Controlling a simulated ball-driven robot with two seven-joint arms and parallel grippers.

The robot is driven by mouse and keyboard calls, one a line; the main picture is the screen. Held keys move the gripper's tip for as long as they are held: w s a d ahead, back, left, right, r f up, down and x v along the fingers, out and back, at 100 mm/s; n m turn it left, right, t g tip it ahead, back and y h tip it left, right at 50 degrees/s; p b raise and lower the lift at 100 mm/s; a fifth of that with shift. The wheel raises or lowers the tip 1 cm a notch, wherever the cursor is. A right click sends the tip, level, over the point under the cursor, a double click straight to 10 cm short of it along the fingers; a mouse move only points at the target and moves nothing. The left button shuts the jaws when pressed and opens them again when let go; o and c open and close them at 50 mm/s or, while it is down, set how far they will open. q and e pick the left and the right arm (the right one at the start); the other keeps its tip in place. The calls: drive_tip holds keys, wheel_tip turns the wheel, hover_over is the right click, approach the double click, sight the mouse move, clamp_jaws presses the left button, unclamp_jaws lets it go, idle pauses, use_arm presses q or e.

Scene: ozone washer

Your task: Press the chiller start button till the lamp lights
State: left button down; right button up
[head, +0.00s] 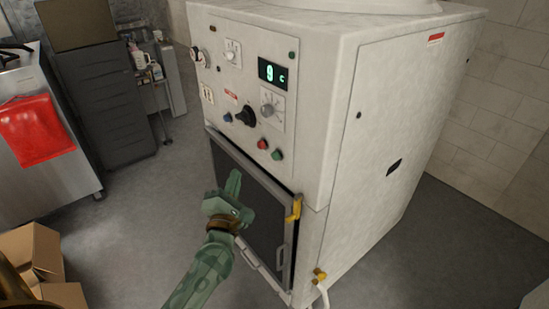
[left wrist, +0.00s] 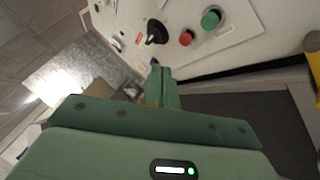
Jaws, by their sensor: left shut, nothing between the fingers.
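The white machine (head: 395,130) has a front panel with a green button (head: 277,154), a red button (head: 263,143) and a blue button (head: 227,117). Their labels are too small to read, so I cannot tell which is the chiller start button. A small dark green lamp (head: 292,55) at the panel's upper right does not look lit. My left gripper (head: 235,175) is shut and empty, in front of the dark door below the panel, apart from the buttons. In the left wrist view, its fingers (left wrist: 162,72) point toward the panel, below the green button (left wrist: 211,19) and red button (left wrist: 187,38).
A lit display (head: 272,71) reads "9 c". A black knob (head: 246,116) sits beside the buttons. Cardboard boxes (head: 35,250) and a dark cabinet (head: 112,105) stand at left. The floor between is clear.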

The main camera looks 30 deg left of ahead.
sight(275, 156)
use_arm(q)
drive_tip(key=w+d+b, duration=0.1)
drive_tip(key=w+d, duration=0.2)
drive_tip(key=w, duration=0.5)
drive_tip(key=shift+w+d, duration=0.15)
drive_tip(key=shift+d, duration=0.05)
idle(2.0)
drive_tip(key=shift+w+d, duration=0.15)
drive_tip(key=shift+w, duration=0.2)
drive_tip(key=shift+w+d, duration=0.15)
drive_tip(key=shift+w, duration=0.25)
idle(0.6)
idle(0.3)
drive_tip(key=shift+s+a, duration=0.3)
drive_tip(key=shift+s, duration=0.5)
